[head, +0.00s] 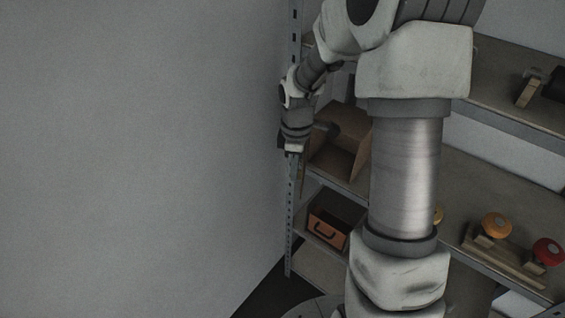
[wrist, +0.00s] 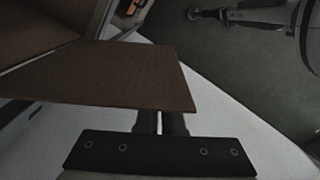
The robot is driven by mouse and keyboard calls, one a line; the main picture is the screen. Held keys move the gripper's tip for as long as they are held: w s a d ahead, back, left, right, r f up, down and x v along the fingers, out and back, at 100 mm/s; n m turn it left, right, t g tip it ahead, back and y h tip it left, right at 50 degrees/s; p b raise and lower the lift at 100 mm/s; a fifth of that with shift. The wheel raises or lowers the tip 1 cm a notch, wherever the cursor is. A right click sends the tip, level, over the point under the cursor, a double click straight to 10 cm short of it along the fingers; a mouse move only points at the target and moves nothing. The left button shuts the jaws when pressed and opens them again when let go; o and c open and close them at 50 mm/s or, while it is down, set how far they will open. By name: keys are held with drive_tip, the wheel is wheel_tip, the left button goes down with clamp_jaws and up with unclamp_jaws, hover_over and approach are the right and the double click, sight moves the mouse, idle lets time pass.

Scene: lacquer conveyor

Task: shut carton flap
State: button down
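The brown open carton (head: 345,133) stands on a shelf, partly behind my arm in the head view. In the wrist view, its flap (wrist: 110,76) sticks out as a flat brown panel, with the carton's inner wall (wrist: 55,20) at upper left. My gripper (head: 292,152) points down at the carton's left side in the head view. In the wrist view, the fingers of my gripper (wrist: 160,118) are close together with a thin gap and nothing seen between them. The flap's near edge covers their tips. I cannot tell whether they touch the flap.
A shelf upright (head: 290,215) stands close to my gripper, with a plain wall (head: 140,150) to the left. An orange bin (head: 325,228) sits on the shelf below. Orange (head: 497,225) and red (head: 547,251) knobbed items stand at lower right.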

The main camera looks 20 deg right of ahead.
drive_tip(key=s+d+n+p, duration=0.2)
drive_tip(key=d+n+p, duration=0.3)
drive_tip(key=d, duration=0.3)
drive_tip(key=shift+d+n, duration=0.4)
drive_tip(key=shift+n, duration=0.4)
drive_tip(key=shift+s, duration=0.1)
drive_tip(key=c, duration=1)
unclamp_jaws()
drive_tip(key=shift+c, duration=0.2)
wheel_tip(320, 180, up, 8)
drive_tip(key=shift+f, duration=0.25)
